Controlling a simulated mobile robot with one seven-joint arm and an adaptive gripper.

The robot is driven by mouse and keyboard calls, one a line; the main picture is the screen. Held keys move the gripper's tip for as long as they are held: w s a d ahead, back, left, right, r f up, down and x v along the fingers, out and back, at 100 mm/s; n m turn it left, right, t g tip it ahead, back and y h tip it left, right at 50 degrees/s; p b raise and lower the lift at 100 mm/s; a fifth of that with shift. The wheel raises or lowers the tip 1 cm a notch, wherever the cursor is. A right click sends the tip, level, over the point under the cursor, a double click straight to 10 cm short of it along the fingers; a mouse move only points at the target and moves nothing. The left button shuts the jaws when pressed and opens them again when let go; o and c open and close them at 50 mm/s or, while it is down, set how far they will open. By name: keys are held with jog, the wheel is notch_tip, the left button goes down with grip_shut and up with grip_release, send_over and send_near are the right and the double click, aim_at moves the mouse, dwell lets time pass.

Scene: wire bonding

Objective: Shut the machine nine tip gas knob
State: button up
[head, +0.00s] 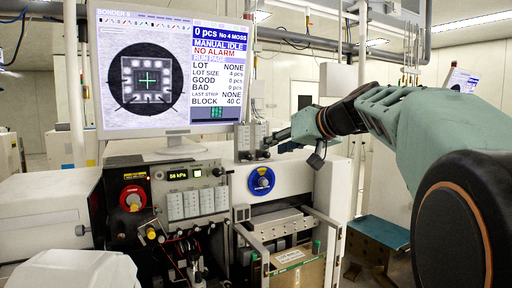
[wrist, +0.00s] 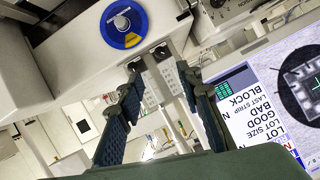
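The machine's front panel carries a blue round knob (head: 261,181) with a pale centre, and a knob with a red ring (head: 132,199) further left. No label saying tip gas is legible, so I cannot tell for sure which knob it is. The blue knob also shows at the top of the wrist view (wrist: 123,24), beyond my fingertips. My gripper (wrist: 159,68) is open and empty, its two fingers apart. In the head view my gripper (head: 291,143) is above and right of the blue knob, in front of the machine's upper edge, apart from the knob.
A monitor (head: 165,75) stands on the machine, left of my arm. Small grey blocks (head: 252,136) sit near my fingers. Below the blue knob are metal rails (head: 280,226) and a box (head: 297,272).

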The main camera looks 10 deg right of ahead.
aim_at(250, 155)
jog(key=w+a+f+n+p, duration=0.1)
jog(key=w+p, duration=0.1)
jog(key=w, duration=0.1)
jog(key=w+a+f+n+h+p, duration=0.1)
jog(key=w+a+p, duration=0.1)
jog(key=w, duration=0.1)
jog(key=w+a+f+p, duration=0.2)
jog(key=w, duration=0.2)
jog(key=shift+n+t+h, duration=0.3)
jog(key=shift+n+h, duration=0.1)
jog(key=shift+c, duration=0.7)
grip_shut()
